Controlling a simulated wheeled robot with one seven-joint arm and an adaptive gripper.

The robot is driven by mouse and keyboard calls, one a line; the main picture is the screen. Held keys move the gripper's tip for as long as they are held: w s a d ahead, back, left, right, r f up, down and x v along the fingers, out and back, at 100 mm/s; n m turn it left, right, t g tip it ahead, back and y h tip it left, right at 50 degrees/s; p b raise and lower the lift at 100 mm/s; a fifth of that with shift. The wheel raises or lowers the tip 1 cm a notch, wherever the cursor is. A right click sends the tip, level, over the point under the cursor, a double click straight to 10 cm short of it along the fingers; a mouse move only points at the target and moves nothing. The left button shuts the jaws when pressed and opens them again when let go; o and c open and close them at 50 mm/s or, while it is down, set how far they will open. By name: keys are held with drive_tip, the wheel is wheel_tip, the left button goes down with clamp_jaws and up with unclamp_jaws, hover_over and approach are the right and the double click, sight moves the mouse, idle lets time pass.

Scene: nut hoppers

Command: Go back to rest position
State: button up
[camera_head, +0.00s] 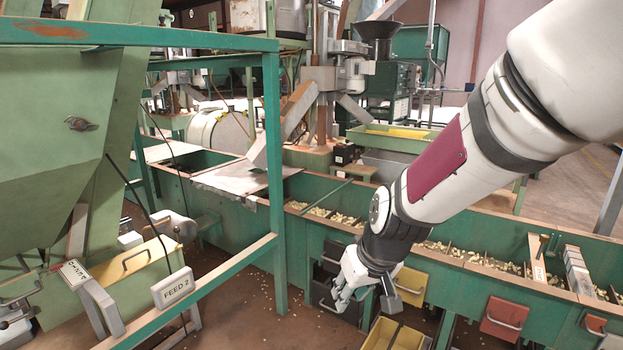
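My gripper (347,293) hangs at the end of my white arm, which reaches in from the upper right. It points down and left, in front of the dark drawers (337,302) below the long green trough (238,212). Its fingers are small and partly seen, and I cannot tell whether they are open or shut. I see no object clearly held in it.
A green frame (271,180) with a "FEED 2" sign (172,287) stands at left beside a green hopper (55,150). Yellow bins (395,336) lie below my gripper. A yellow drawer (411,285) and a red drawer (503,318) line the trough front.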

drive_tip(key=s+d+r+m+g+h, duration=0.1)
drive_tip(key=s+d+r, duration=0.25)
drive_tip(key=s, duration=0.75)
drive_tip(key=s+d+r+m+g, duration=0.2)
drive_tip(key=s+d+r, duration=0.15)
drive_tip(key=s, duration=0.85)
drive_tip(key=s+d+r+m+g+h, duration=0.1)
drive_tip(key=s+d+r, duration=0.3)
drive_tip(key=s, duration=0.7)
wheel_tip(320, 180, up, 38)
drive_tip(key=t+p, duration=0.3)
drive_tip(key=p, duration=3.5)
drive_tip(key=shift+w+d+t, duration=0.25)
drive_tip(key=shift+d+t, duration=0.1)
drive_tip(key=shift+t, duration=0.05)
